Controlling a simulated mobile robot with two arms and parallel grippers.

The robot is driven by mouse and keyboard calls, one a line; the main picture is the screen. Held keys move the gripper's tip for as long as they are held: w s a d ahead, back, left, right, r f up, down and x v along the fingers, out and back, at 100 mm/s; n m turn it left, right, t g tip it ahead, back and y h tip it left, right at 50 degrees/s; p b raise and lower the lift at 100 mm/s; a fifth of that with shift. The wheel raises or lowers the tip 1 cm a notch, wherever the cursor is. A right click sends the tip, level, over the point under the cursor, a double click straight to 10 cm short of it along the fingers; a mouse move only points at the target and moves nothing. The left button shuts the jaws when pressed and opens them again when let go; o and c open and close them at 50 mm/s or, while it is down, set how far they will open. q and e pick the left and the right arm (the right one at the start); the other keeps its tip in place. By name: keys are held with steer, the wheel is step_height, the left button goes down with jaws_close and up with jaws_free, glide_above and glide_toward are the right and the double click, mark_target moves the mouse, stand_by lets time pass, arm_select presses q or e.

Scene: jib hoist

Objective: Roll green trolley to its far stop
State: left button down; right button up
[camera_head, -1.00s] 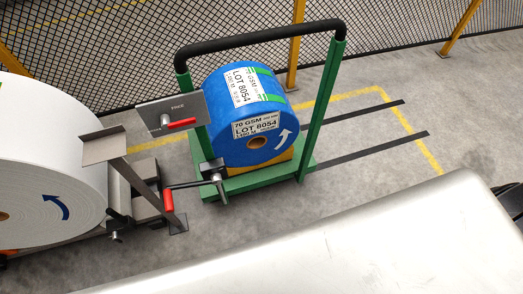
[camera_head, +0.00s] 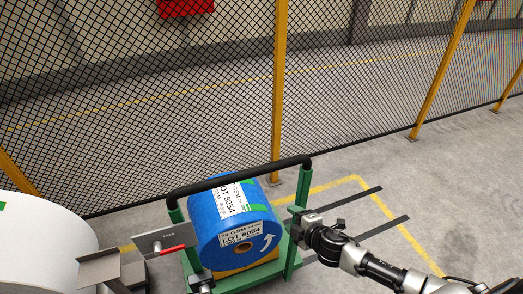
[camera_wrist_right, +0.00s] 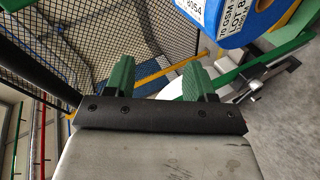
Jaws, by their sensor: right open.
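The green trolley (camera_head: 293,257) stands upright with a black handle bar (camera_head: 240,177) across its two posts. It carries a blue roll (camera_head: 204,235) labelled LOT 8054. The roll also shows at the top of the right wrist view (camera_wrist_right: 238,35). My right gripper (camera_head: 298,222) is beside the trolley's right post, below the handle bar. In the right wrist view its green fingers (camera_wrist_right: 160,78) stand apart with nothing seen between them. Whether it touches the post I cannot tell. My left gripper is not in view.
Dark floor rails (camera_head: 355,201) and a yellow floor line (camera_head: 335,186) run right of the trolley over clear floor. A mesh fence (camera_head: 180,110) with yellow posts stands behind. A white roll (camera_head: 45,245) and a grey plate with a red handle (camera_head: 172,249) are at left.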

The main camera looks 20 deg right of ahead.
mark_target(259, 174)
steer(key=a+r+n+t+y+p, duration=0.1)
steer(key=a+r+n+y, duration=0.15)
steer(key=r, duration=0.55)
steer(key=a+r+n+t+y+p, duration=0.1)
steer(key=r+n+p, duration=0.15)
steer(key=r, duration=0.55)
arm_select(q)
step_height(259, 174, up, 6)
steer(key=p, duration=0.1)
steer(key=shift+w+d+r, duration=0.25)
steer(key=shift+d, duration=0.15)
arm_select(e)
steer(key=x, duration=1)
steer(key=shift+w+a+f, duration=0.2)
steer(key=shift+a+f, duration=0.1)
steer(key=shift+a, duration=0.2)
jaws_close()
